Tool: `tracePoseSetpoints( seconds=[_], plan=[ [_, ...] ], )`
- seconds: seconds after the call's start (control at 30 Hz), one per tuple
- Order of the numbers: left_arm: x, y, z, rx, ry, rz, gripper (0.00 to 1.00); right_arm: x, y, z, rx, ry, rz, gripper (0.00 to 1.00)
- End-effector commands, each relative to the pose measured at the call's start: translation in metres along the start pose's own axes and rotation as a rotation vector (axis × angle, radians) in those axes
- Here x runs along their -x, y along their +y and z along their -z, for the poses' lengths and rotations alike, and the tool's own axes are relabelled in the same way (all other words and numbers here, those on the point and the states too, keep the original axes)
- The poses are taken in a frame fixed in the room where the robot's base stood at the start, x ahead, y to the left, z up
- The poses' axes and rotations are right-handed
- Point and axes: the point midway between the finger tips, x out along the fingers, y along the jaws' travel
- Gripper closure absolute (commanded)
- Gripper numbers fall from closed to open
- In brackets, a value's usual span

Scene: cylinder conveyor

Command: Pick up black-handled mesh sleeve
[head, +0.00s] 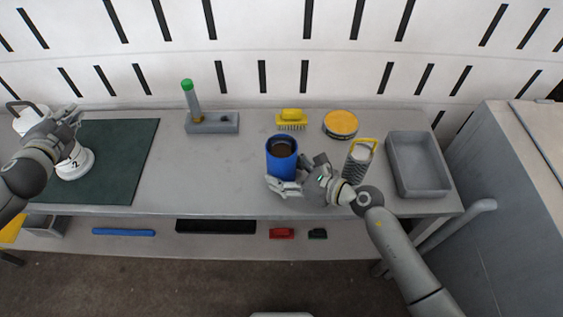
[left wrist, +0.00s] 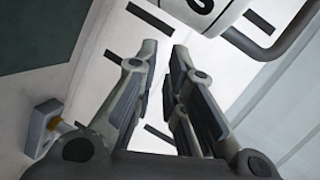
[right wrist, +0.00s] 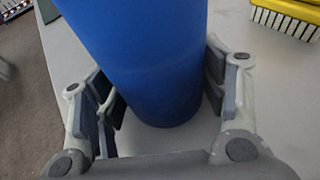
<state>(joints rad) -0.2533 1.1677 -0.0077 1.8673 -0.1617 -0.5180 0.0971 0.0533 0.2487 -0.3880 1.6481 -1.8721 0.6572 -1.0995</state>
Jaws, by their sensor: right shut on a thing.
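The mesh-patterned sleeve (head: 357,165) that I see stands at the right of the table, and its handle is yellow. I cannot make out a black-handled mesh sleeve. A white cylinder with a dark handle (head: 27,107) is at the far left, partly hidden by my left arm; a white body with a dark handle (left wrist: 295,38) also shows in the left wrist view. My left gripper (head: 75,114) is open and empty over the mat's left side. My right gripper (right wrist: 160,92) is shut on a blue cylinder (head: 282,157), upright with a brown inside.
A white container marked 2 (head: 75,164) stands on the dark green mat (head: 125,150). A grey block with a green-topped post (head: 212,124), yellow brush (head: 291,118), yellow-lidded round tin (head: 340,124) and grey tray (head: 417,190) are along the back and right. The middle table is clear.

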Motion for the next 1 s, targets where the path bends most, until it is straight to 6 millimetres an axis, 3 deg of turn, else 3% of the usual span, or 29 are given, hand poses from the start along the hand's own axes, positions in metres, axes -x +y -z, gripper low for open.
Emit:
tracePoseSetpoints(
  seconds=[0.23,0.47,0.73,1.0],
  plan=[
    [-0.025,0.042,0.009,0.252,-0.126,-0.105,0.88,0.0,0.0,0.0,0.0,0.0,0.0,0.62],
    [-0.043,0.089,0.059,0.421,-0.178,-0.28,0.88,0.0,0.0,0.0,0.0,0.0,0.0,0.62],
    [-0.048,0.132,0.159,0.509,-0.165,-0.54,0.88,0.0,0.0,0.0,0.0,0.001,0.0,0.62],
    [-0.022,0.152,0.278,0.455,-0.098,-0.816,0.88,0.0,0.0,0.0,0.001,0.001,0.0,0.62]
  ],
)
